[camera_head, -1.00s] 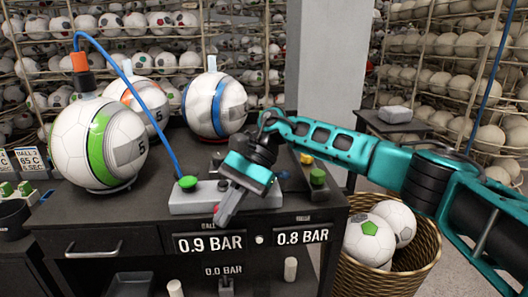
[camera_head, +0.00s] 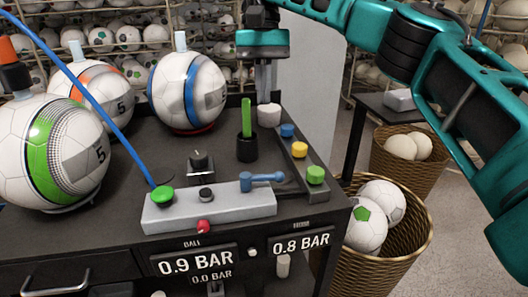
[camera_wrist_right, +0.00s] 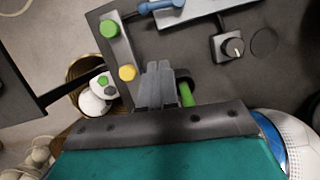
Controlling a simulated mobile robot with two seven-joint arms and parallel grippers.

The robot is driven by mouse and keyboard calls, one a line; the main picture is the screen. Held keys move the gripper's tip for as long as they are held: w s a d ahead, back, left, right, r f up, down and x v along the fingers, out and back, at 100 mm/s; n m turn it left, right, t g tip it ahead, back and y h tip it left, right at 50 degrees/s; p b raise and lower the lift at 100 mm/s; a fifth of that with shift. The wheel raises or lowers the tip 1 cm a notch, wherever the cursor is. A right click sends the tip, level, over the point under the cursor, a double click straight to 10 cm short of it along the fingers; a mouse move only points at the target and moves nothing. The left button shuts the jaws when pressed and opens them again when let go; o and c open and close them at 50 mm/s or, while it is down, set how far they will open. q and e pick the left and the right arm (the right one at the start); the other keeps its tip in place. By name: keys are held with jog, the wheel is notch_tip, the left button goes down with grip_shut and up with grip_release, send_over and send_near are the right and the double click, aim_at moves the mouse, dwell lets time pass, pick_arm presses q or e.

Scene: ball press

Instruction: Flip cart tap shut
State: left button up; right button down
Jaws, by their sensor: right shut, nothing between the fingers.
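The blue tap (camera_head: 262,178) sits on the right end of the grey control block (camera_head: 210,208) on the dark cart. Its lever lies roughly level, pointing right along the block. In the right wrist view the blue tap (camera_wrist_right: 160,5) shows at the top edge, partly cut off. My right gripper (camera_head: 263,88) is at the top of the head view, shut and empty, pointing down. It is apart from the tap, above and behind it, near the green stick. Its shut fingers also show in the wrist view (camera_wrist_right: 155,88). My left gripper is not in view.
A black cup with a green stick (camera_head: 246,118), a knob (camera_head: 199,163) and a strip with blue, yellow and green buttons (camera_head: 300,150) stand near the tap. Balls stand on the cart at left. A basket of balls (camera_head: 415,245) is at right. A blue hose (camera_head: 95,95) crosses at left.

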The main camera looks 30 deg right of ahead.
aim_at(262, 178)
jog(key=b+x, duration=0.5)
jog(key=x, duration=0.5)
jog(key=shift+f, duration=0.35)
jog(key=shift+s+a+r, duration=0.1)
jog(key=shift+s+a, duration=0.1)
jog(key=shift+s, duration=0.25)
jog(key=shift+s+a, duration=0.2)
jog(key=shift+s, duration=0.2)
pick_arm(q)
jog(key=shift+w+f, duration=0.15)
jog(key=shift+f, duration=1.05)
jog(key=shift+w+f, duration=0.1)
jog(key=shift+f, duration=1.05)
pick_arm(e)
jog(key=shift+s+a, duration=0.2)
jog(key=shift+s, duration=0.25)
jog(key=shift+s+a, duration=0.2)
jog(key=shift+s, duration=0.25)
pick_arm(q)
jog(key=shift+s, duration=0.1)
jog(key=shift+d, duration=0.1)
